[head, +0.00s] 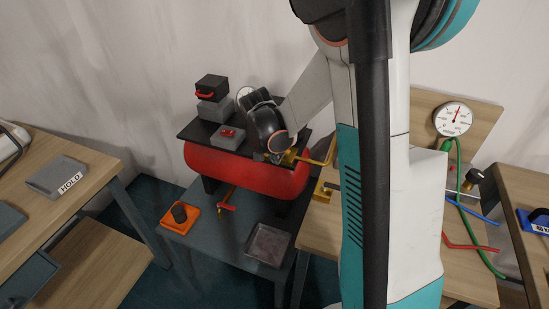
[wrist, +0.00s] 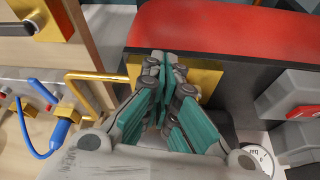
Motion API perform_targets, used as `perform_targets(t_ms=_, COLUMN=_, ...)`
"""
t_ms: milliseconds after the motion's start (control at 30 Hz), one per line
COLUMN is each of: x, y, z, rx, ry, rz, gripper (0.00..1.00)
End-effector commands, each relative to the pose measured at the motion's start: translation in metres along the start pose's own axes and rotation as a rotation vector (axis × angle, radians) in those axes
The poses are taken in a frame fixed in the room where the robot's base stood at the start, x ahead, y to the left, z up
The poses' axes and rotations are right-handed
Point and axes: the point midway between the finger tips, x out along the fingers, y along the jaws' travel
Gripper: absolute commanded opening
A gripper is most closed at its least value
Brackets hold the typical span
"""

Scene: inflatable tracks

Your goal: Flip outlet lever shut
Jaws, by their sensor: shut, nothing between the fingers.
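My gripper (wrist: 165,75) is shut and empty in the wrist view. Its fingertips are over a brass block (wrist: 205,78) beside the red tank (wrist: 220,30); I cannot tell whether they touch. In the head view the brass fitting (head: 289,156) is at the tank's right end, partly hidden by my wrist. A brass pipe (wrist: 80,78) runs left from it. A brass valve block with a dark handle (wrist: 46,14) is at the wrist view's top left; it also shows in the head view (head: 323,190). I cannot make out which part is the outlet lever.
Under the tank hangs a red-handled valve (head: 227,201). A grey box with a red switch (head: 228,136) stands on the tank's black top plate. A gauge (head: 453,119) and coloured hoses are at the right. An orange tray (head: 178,219) is on the lower table.

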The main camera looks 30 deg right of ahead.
Motion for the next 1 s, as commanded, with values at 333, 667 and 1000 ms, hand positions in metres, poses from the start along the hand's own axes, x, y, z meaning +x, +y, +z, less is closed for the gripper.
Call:
perform_targets(t_ms=333, x=0.003, y=0.002, z=-0.007, rx=0.001, ry=0.0, rz=0.0, gripper=0.0)
perform_targets(t_ms=667, x=0.008, y=0.007, z=-0.021, rx=0.0, ry=0.003, rz=0.001, gripper=0.0)
perform_targets(t_ms=1000, x=0.006, y=0.004, z=-0.019, rx=0.001, ry=0.006, rz=0.001, gripper=0.0)
